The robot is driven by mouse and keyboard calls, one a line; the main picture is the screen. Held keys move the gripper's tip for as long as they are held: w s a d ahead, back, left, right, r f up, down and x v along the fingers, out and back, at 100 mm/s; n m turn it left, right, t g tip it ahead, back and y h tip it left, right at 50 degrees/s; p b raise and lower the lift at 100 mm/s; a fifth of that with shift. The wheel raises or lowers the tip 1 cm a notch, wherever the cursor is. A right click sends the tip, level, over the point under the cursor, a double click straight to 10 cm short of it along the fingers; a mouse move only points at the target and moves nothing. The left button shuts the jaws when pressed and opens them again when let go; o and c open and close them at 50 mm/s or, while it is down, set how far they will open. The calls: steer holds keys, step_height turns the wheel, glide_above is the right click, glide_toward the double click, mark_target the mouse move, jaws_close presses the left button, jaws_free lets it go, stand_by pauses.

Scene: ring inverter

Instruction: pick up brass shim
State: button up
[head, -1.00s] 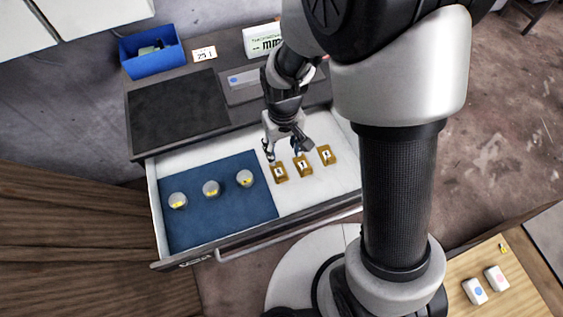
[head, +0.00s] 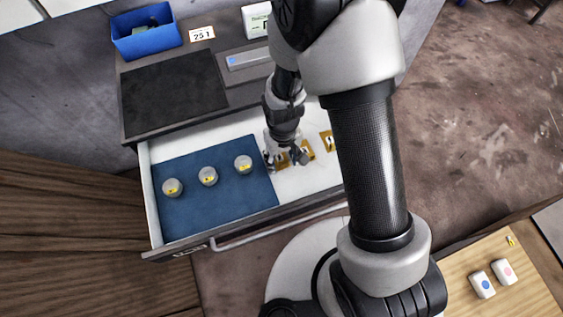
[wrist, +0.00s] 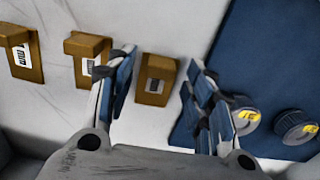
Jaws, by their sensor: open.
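Three brass-coloured shims with white labels lie in a row on the white floor of the open drawer. The one nearest the blue mat (wrist: 155,92) shows between my fingertips in the wrist view. The middle shim (wrist: 88,47) is just outside one finger, and the third shim (wrist: 24,62) is farther left. In the head view, the third shim (head: 327,141) is clear, while my gripper partly covers the other two. My gripper (head: 285,161) is open and empty, pointing down over the shim nearest the mat; it also shows in the wrist view (wrist: 161,85).
Several-sided clutter is absent in the drawer; a blue mat (head: 220,213) holds three round grey pieces with yellow labels (head: 208,176). The drawer's front wall (head: 230,231) and side walls bound the space. A blue bin (head: 147,38) stands behind on the cabinet top.

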steer(key=shift+c, duration=0.4)
jaws_close()
